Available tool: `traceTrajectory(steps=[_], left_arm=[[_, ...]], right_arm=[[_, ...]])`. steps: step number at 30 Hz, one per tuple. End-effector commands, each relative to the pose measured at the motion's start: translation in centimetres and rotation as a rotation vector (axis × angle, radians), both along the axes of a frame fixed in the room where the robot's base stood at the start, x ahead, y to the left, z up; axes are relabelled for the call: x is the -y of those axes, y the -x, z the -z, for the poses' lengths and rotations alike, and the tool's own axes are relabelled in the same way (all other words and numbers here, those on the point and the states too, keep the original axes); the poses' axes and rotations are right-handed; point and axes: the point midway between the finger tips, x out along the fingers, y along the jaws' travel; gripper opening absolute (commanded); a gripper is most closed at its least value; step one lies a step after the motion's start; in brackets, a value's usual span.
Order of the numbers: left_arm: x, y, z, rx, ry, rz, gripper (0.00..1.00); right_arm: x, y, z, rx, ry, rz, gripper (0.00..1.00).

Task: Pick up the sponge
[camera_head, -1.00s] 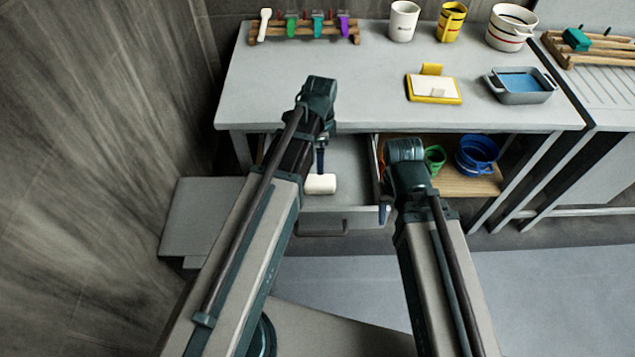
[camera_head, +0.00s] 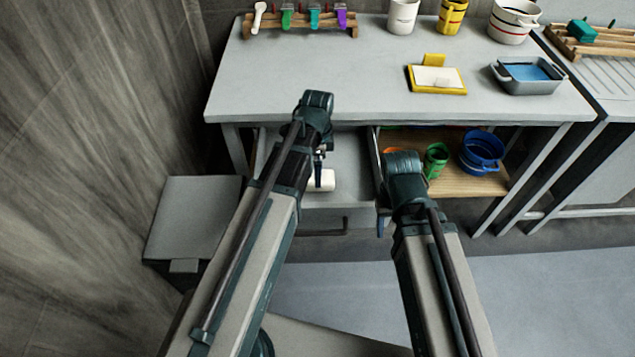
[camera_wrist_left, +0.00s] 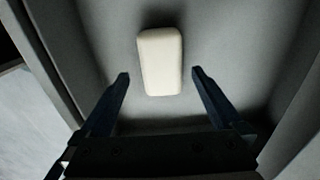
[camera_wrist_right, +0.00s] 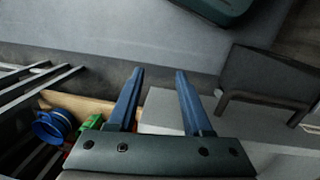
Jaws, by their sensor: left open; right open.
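The sponge (camera_wrist_left: 160,62) is a cream-white rounded block. It lies on the grey floor of the open drawer (camera_head: 345,180), and part of it shows in the head view (camera_head: 323,180) beside my left gripper. My left gripper (camera_wrist_left: 158,76) is open, with its fingers pointing into the drawer. In the left wrist view the sponge lies between and just beyond the fingertips, apart from both. My right gripper (camera_wrist_right: 158,72) is open and empty, to the right of the drawer; in the head view a fingertip shows below the wrist (camera_head: 382,225).
The table (camera_head: 300,85) stands above the drawer, with its front edge close behind my left wrist. A shelf (camera_head: 460,182) right of the drawer holds a blue container (camera_head: 482,150) and a green cup (camera_head: 436,160). A yellow holder (camera_head: 437,88) and a grey basin (camera_head: 527,84) stand on the table.

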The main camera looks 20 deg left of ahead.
Motion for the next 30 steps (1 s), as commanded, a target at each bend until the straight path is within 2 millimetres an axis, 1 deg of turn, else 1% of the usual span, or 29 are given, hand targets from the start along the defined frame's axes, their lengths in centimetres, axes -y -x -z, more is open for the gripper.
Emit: traceTrajectory(steps=[1,10,13,20,23,24,26,30], left_arm=[[0.0,-0.1,0.8,0.0,0.0,0.0,1.0],[-0.1,-0.2,4.5,0.0,0.0,0.0,1.0],[-0.1,-0.2,4.9,0.0,0.0,0.0,1.0],[-0.1,-0.2,4.7,0.0,0.0,0.0,1.0],[-0.1,-0.2,4.7,0.0,0.0,0.0,0.84],[-0.1,-0.2,4.7,0.0,0.0,0.0,0.77],[-0.1,-0.2,4.7,0.0,0.0,0.0,0.66],[-0.1,-0.2,4.7,0.0,0.0,0.0,0.41]], right_arm=[[0.0,0.0,0.8,0.0,0.0,0.0,0.5],[0.0,0.0,4.5,0.0,0.0,0.0,0.5],[0.0,0.0,4.9,0.0,0.0,0.0,0.5],[0.0,0.0,4.7,0.0,0.0,0.0,0.5],[0.0,0.0,4.7,0.0,0.0,0.0,0.5],[0.0,0.0,4.7,0.0,0.0,0.0,0.5],[0.0,0.0,4.7,0.0,0.0,0.0,0.5],[0.0,0.0,4.7,0.0,0.0,0.0,0.5]])
